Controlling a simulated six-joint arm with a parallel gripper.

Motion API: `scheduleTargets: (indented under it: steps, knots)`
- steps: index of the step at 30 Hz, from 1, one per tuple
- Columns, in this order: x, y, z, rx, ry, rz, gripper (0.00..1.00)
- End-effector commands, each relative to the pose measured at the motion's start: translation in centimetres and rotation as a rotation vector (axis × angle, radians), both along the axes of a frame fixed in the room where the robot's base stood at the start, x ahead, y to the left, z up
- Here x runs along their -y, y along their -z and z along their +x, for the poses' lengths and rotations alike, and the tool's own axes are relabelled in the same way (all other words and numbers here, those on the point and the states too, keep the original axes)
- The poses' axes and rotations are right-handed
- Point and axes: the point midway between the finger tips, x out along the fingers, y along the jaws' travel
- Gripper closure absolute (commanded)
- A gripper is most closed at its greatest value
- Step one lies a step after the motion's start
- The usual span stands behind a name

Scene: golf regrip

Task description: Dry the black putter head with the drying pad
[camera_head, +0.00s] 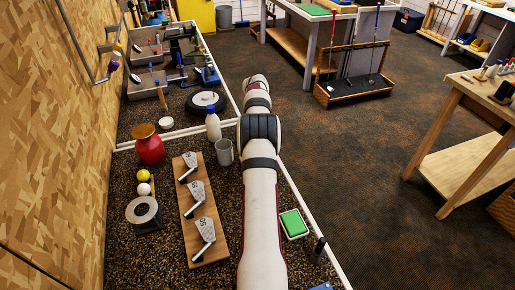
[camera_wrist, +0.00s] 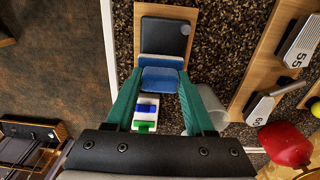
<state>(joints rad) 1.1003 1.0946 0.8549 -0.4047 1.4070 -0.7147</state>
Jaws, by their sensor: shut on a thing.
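My gripper (camera_wrist: 160,88) has two green fingers in the wrist view, shut on a blue pad (camera_wrist: 161,78), which I take as the drying pad. The black putter head (camera_wrist: 163,36) is a dark square block on a wooden board (camera_wrist: 190,13), just beyond the pad. A small grey round spot shows at its right edge. The pad's far edge lies by the near edge of the head; I cannot tell whether they touch. In the head view my own arm hides the gripper, the pad and the putter head.
A grey cup (camera_head: 224,152) and a white bottle (camera_head: 213,124) stand left of my arm, with a red vase (camera_head: 150,147) farther left. A wooden board (camera_head: 190,232) holds iron heads. A green pad (camera_head: 293,223) lies on the right. The carpet (camera_head: 370,190) is clear.

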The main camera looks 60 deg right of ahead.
Motion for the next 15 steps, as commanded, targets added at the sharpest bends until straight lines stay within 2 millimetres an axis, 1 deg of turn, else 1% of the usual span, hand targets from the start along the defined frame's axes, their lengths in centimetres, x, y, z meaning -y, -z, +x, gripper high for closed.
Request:
scheduleTargets:
  steps: [1,5,7,15]
  knots:
    - [-0.3,0.3,0.1,-0.001,0.000,0.008,1.00]
    - [-0.3,0.3,0.1,-0.001,0.000,0.009,1.00]
    - [-0.3,-0.1,0.1,0.000,0.000,0.008,1.00]
    - [-0.1,-4.0,0.1,0.002,0.000,0.004,1.00]
